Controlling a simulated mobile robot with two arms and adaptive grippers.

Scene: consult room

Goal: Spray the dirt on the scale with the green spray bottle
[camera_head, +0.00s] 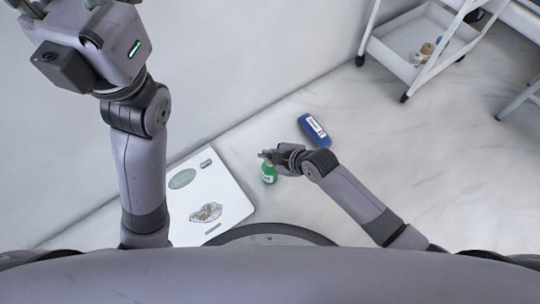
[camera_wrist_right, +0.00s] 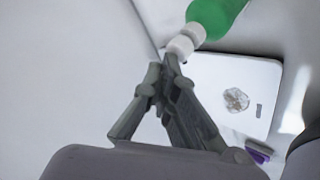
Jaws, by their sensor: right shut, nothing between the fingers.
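The green spray bottle (camera_head: 269,174) stands on the floor just right of the white scale (camera_head: 228,207). Its green body (camera_wrist_right: 213,15) and white neck show at the top of the right wrist view. My right gripper (camera_head: 266,155) is at the bottle's top; its fingers (camera_wrist_right: 171,62) are together by the white neck, with nothing between them. A greyish-brown dirt patch (camera_head: 206,212) lies on the scale; it also shows in the right wrist view (camera_wrist_right: 236,100). My left gripper is raised at the top left, its fingers mostly cut off by the frame edge.
A blue item with a white label (camera_head: 314,130) lies on the floor beyond the bottle. A white cart (camera_head: 403,62) with small items on its lower shelf stands at the upper right. The wall runs close behind the scale.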

